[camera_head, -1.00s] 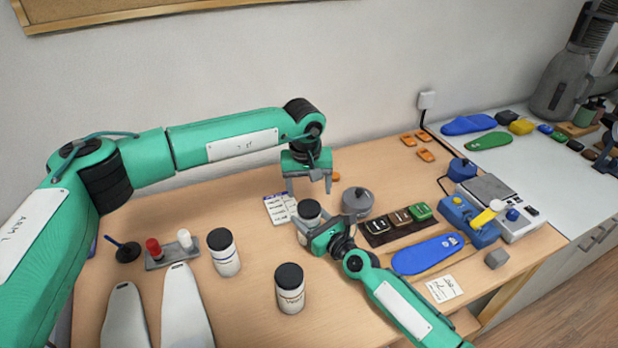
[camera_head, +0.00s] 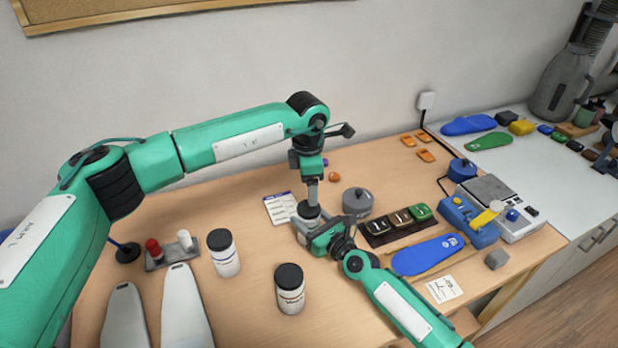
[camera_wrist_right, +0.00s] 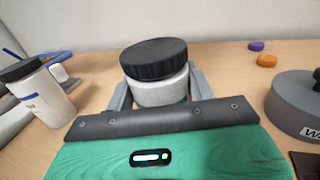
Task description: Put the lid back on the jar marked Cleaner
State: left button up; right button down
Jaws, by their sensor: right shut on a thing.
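A white jar with a black lid (camera_head: 309,209) stands on the table between the fingers of my right gripper (camera_head: 307,229). My right gripper is shut around its body. In the right wrist view the lid (camera_wrist_right: 154,58) sits on top of the jar (camera_wrist_right: 160,92), and the jar's label is hidden. My left gripper (camera_head: 312,200) points down at the lid in the head view, with its fingers seen edge-on. I cannot tell whether it touches the lid. It does not show in the right wrist view. Two more black-lidded white jars stand left (camera_head: 223,254) and front (camera_head: 290,290); their labels are too small to read.
A grey lidded pot (camera_head: 357,202) stands close right of the held jar, beside a dark tray of small blocks (camera_head: 373,240). A printed card (camera_head: 280,208) lies to its left.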

aim_at(309, 207)
pick_arm(q)
jog(key=n, duration=0.6)
jog(key=shift+r+n, duration=0.2)
jog(key=shift+n, duration=0.1)
jog(key=n, duration=0.6)
jog(key=shift+r, duration=0.15)
jog(key=n, duration=0.7)
jog(key=shift+r, duration=0.15)
jog(key=n, duration=0.5)
jog(key=shift+a+r+n+g, duration=0.1)
jog(key=shift+r+n+g, duration=0.05)
jog(key=shift+n+g, duration=0.2)
jog(key=shift+f, duration=4)
